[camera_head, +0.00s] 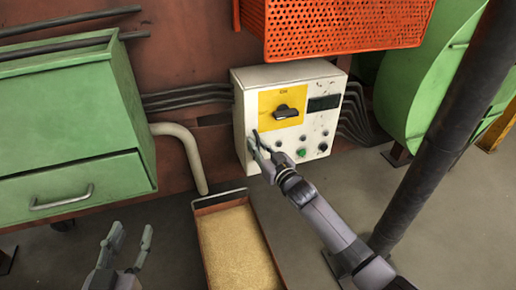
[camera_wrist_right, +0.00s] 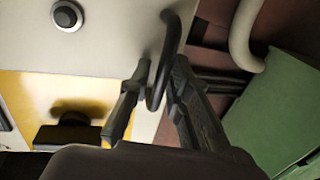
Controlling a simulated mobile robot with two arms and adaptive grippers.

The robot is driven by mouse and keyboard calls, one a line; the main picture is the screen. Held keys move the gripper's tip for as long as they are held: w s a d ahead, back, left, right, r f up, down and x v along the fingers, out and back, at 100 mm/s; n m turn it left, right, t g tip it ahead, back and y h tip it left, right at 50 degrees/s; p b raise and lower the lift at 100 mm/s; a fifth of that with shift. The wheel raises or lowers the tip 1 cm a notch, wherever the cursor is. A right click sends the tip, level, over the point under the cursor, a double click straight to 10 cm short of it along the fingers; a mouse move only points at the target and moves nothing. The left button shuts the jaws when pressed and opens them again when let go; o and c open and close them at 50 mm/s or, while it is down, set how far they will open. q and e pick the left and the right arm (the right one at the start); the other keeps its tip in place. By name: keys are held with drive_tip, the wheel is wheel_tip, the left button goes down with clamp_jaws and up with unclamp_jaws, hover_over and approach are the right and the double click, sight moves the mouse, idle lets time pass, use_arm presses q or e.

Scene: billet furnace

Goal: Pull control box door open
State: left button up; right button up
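The control box (camera_head: 239,121) is white, with a yellow panel and a black rotary switch (camera_head: 285,113) on its front. Its door looks closed. A dark curved handle (camera_wrist_right: 170,35) stands out near the door's left edge. My right gripper (camera_head: 259,143) is at this edge, and in the right wrist view its fingers (camera_wrist_right: 162,62) are closed in on both sides of the handle. Contact on both sides is hard to make out. My left gripper (camera_head: 131,240) is open and empty, low at the left, away from the box.
A green cabinet with a drawer (camera_head: 75,190) stands left, with a pale bent pipe (camera_head: 188,150) beside it. An orange perforated guard (camera_head: 335,25) hangs above the box. A tray of yellowish grains (camera_head: 212,200) lies below it. A dark post (camera_head: 440,140) stands right of my right arm.

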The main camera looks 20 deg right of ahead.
drive_tip(key=shift+c, duration=0.5)
clamp_jaws()
idle(0.3)
